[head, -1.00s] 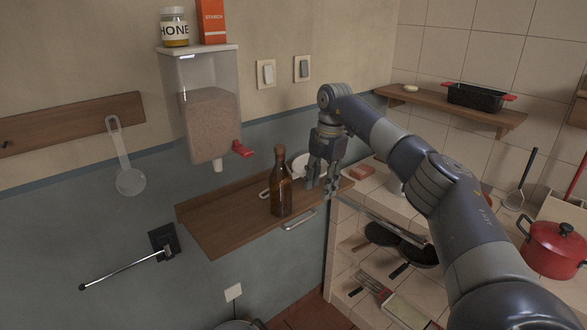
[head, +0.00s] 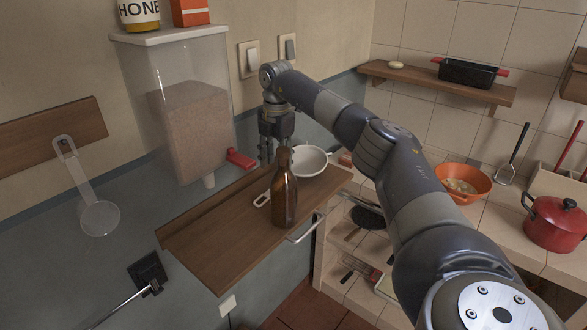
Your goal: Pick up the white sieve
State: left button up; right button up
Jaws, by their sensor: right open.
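The white sieve (head: 310,161) is a round white bowl-shaped strainer on the wooden wall shelf (head: 212,238). Its handle end with a loop (head: 262,200) shows to the left of a brown glass bottle (head: 285,192). The bottle stands upright in front of the sieve and hides its middle part. My right gripper (head: 268,158) points down above the shelf, behind the bottle and left of the sieve's bowl. It is open and empty; its fingertips are partly hidden by the bottle's neck. My left gripper is not in view.
A pale ladle (head: 99,217) hangs on the left wall. An orange bowl (head: 462,183) and a red pot (head: 556,223) stand on the tiled counter at right. The shelf's left part is clear.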

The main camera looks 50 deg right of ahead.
notch_tip(320, 180, down, 2)
jog(key=shift+f, duration=0.1)
jog(key=shift+w+f, duration=0.15)
jog(key=shift+f, duration=0.15)
jog(key=shift+f+p, duration=0.4)
jog(key=shift+p, duration=0.05)
notch_tip(320, 180, down, 4)
jog(key=shift+a+r+p, duration=0.1)
jog(key=shift+r+p, duration=0.15)
jog(key=shift+p, duration=0.4)
jog(key=shift+f, duration=0.4)
jog(key=shift+c, duration=0.2)
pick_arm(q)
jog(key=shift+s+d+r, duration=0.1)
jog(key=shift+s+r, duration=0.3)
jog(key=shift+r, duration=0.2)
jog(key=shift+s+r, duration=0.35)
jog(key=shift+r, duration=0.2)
pick_arm(e)
grip_shut()
